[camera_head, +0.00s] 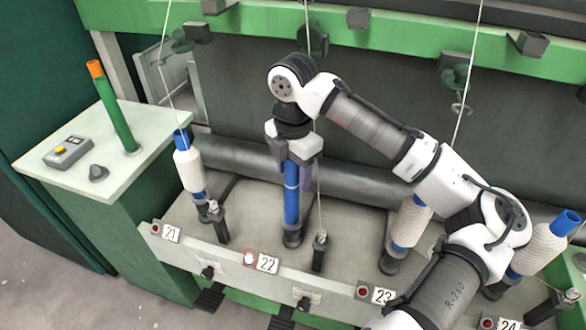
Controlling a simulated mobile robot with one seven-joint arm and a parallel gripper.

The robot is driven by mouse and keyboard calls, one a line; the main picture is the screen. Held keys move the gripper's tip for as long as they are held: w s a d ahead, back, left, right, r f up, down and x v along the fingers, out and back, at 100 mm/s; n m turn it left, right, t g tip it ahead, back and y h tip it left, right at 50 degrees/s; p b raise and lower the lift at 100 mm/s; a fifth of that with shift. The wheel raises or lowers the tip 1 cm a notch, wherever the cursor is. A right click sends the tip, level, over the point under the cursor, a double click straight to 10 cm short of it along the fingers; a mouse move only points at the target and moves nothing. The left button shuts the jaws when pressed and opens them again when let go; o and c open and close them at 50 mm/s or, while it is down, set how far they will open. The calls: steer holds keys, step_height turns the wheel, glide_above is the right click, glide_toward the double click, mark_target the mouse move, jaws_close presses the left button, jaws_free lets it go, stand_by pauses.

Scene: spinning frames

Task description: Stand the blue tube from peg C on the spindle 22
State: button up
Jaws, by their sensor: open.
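The blue tube (291,205) stands upright at spindle 22, with its lower end at the dark spindle base (292,238). The number plate 22 (267,264) is on the rail in front of it. My gripper (294,168) points down over the tube's top end. Its jaws are open, with the tube's top between or just below them; contact cannot be told. The gripper hides the tube's upper end. On the side table, a green tube with an orange top (119,124) stands upright, and a small grey peg base (98,172) is bare. Peg letters are not readable.
White-wound blue tubes stand at spindles 21 (188,168), 23 (410,222) and 24 (536,250). Thin yarns hang from the green beam (390,32). My arm crosses above spindle 23. A button box (68,151) lies on the side table (160,128).

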step_height(320, 180, up, 14)
steer(key=shift+f+p, duration=0.1)
steer(key=shift+p, duration=0.2)
stand_by(0.4)
